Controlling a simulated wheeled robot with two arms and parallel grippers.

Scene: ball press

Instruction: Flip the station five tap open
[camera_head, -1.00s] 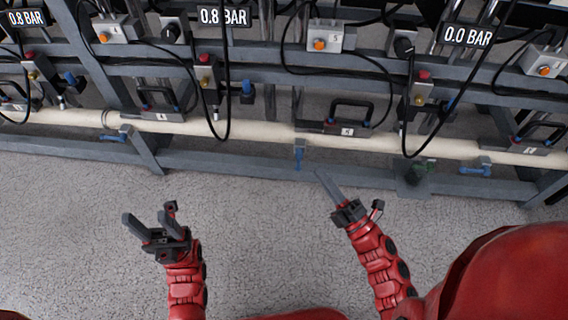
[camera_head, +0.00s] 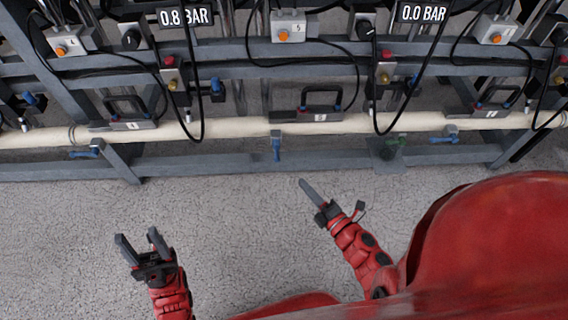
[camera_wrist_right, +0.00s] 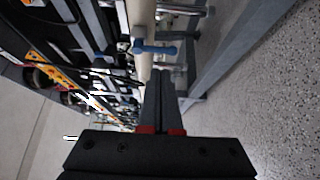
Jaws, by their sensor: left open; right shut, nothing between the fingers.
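The station five tap (camera_head: 276,146) has a blue handle that hangs straight down below the pale pipe, under the station box marked 5 (camera_head: 290,27). My right gripper (camera_head: 306,185) is shut and empty, lower in the picture and a little right of the tap, apart from it. A blue tap handle (camera_wrist_right: 155,50) also shows in the right wrist view, beyond the shut fingers (camera_wrist_right: 160,90); I cannot tell for sure which station it belongs to. My left gripper (camera_head: 140,242) is open and empty over the floor at lower left.
Other blue taps, at left (camera_head: 84,154) and right (camera_head: 443,139), have sideways handles. A green item (camera_head: 396,141) sits on the rail right of the tap. A grey lower rail (camera_head: 220,160) runs behind the taps, and black cables hang in front of the rack. The floor before it is clear.

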